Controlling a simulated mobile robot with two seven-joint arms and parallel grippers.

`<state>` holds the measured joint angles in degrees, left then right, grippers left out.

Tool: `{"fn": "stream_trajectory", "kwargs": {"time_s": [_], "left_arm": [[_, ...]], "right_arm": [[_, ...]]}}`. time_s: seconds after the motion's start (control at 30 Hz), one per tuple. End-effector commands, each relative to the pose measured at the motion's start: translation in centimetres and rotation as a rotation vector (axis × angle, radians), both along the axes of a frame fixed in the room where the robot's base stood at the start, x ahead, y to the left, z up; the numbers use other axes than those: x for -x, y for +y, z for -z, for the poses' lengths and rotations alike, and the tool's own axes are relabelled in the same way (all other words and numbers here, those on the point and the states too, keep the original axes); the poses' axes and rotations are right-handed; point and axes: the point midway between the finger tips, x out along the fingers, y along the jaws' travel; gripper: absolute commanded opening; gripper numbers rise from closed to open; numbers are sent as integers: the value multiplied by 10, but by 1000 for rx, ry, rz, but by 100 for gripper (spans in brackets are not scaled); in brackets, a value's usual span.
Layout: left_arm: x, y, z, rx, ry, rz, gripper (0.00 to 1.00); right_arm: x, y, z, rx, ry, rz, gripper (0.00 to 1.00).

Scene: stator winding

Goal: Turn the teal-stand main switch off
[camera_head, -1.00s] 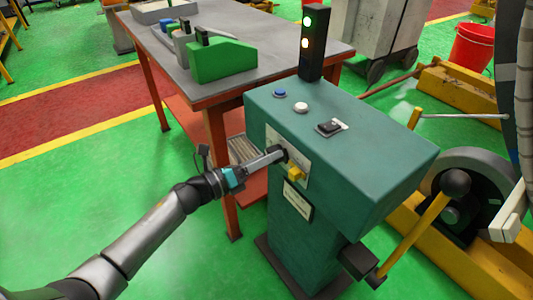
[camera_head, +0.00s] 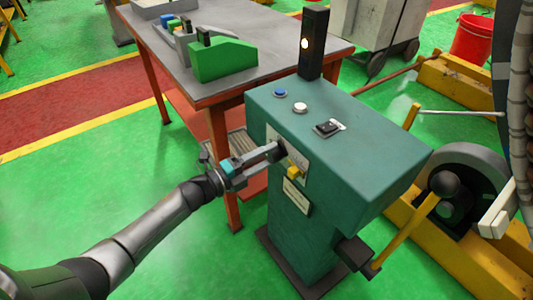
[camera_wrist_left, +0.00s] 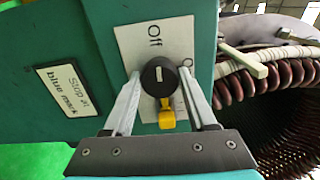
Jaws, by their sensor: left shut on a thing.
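The teal stand (camera_head: 340,150) carries the main switch, a round black knob (camera_wrist_left: 157,76) on a pale plate (camera_wrist_left: 175,40). The knob's white mark points up in the left wrist view, toward the word "Off". Part of another word shows at the plate's right edge. A yellow tab (camera_wrist_left: 167,115) sits just below the knob. My right gripper is not in view.
The signal tower (camera_head: 313,43) on the stand shows one lit pale lamp. Blue (camera_head: 280,92) and white (camera_head: 301,107) buttons and a black rocker (camera_head: 327,127) sit on top. A grey table (camera_head: 240,85) stands behind left. Green floor is open at left.

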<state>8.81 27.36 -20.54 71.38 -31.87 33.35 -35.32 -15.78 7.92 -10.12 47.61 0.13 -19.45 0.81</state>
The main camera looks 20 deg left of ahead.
Motion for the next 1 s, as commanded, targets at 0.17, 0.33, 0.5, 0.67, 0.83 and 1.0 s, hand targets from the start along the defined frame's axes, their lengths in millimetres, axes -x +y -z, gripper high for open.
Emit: {"fn": "stream_trajectory", "kwargs": {"time_s": [0.17, 0.33, 0.5, 0.67, 0.83, 1.0], "left_arm": [[0, 0, 0, 36, 30, -1, 2], [0, 0, 0, 50, 40, -1, 2], [0, 0, 0, 54, 42, -1, 2], [0, 0, 0, 54, 42, -1, 2], [0, 0, 0, 53, 41, -1, 73], [0, 0, 0, 52, 41, -1, 87]], "right_arm": [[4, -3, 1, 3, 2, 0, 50], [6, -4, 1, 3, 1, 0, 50], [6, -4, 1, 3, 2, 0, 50], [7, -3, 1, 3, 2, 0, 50], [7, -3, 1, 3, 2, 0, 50], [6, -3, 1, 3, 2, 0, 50]]}}
